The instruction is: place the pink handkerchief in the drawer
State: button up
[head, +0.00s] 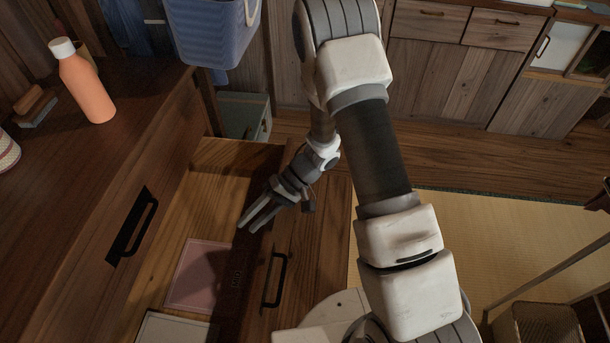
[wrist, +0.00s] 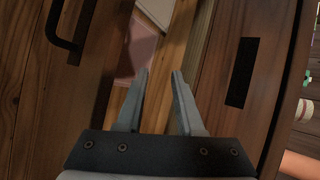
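The pink handkerchief (head: 200,275) lies flat and folded inside the open wooden drawer (head: 212,182), on its bottom. It also shows in the wrist view (wrist: 136,48), partly cut off by the drawer's front wall. My gripper (head: 247,225) is over the drawer, up from the handkerchief in the head view and near the drawer front. In the wrist view the two fingers (wrist: 161,74) are apart with nothing between them. The gripper does not touch the handkerchief. The drawer front has a dark handle (head: 276,280).
A pale flat item (head: 172,329) lies in the drawer beside the handkerchief. An orange bottle (head: 86,88) stands on the cabinet top (head: 75,165). A blue basket (head: 212,32) is at the back. Tatami floor (head: 510,240) to the right is mostly clear.

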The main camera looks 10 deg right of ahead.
jog(key=w+d+r+t+h, duration=0.1)
jog(key=w+d+r+t, duration=0.1)
jog(key=w+r+t, duration=0.4)
jog(key=w+d+r+t+h, duration=0.25)
jog(key=w+r, duration=0.35)
jog(key=w, duration=0.3)
jog(key=w+d+r+m+t+h, duration=0.15)
jog(key=d+r+t+h, duration=0.3)
jog(key=d+r, duration=0.65)
jog(key=s+d+r+m+h, duration=0.2)
jog(key=s+d+r+h, duration=0.2)
jog(key=s+d+r, duration=0.6)
jog(key=s+a+n+g+y, duration=0.1)
jog(key=s+a, duration=0.1)
jog(key=s, duration=0.6)
jog(key=s+a+f+g, duration=0.1)
jog(key=s+a+g, duration=0.1)
jog(key=s, duration=0.7)
jog(key=shift+s+a+n+y, duration=0.25)
jog(key=shift+a+n+y, duration=0.15)
jog(key=shift+a, duration=0.4)
